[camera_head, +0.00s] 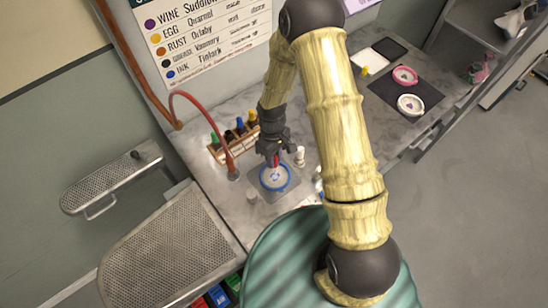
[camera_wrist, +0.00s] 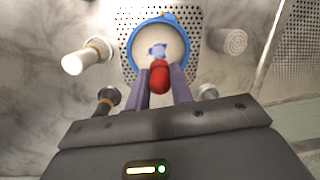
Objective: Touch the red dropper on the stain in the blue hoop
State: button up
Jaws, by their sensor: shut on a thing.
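The blue hoop (camera_head: 274,176) lies on a perforated plate on the counter, with pale cloth stretched inside it. It also shows at the top of the wrist view (camera_wrist: 134,42). A small blue-violet stain (camera_wrist: 157,50) marks the cloth near its middle. My gripper (camera_wrist: 161,84) is shut on the red dropper (camera_wrist: 160,76), whose rounded red end faces the wrist camera. The dropper also shows below my gripper in the head view (camera_head: 275,160), over the hoop's far part. In the wrist view it appears just below the stain. Its tip is hidden, so I cannot tell whether it touches the cloth.
A wooden rack (camera_head: 232,143) with several coloured droppers stands left of my gripper. A red hose (camera_head: 211,122) arches at the left. A dark mat (camera_head: 424,91) with pink and white hoops lies at the right.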

jog(key=shift+r+p, duration=1.35)
jog(key=shift+r, duration=0.8)
jog(key=shift+f, duration=0.1)
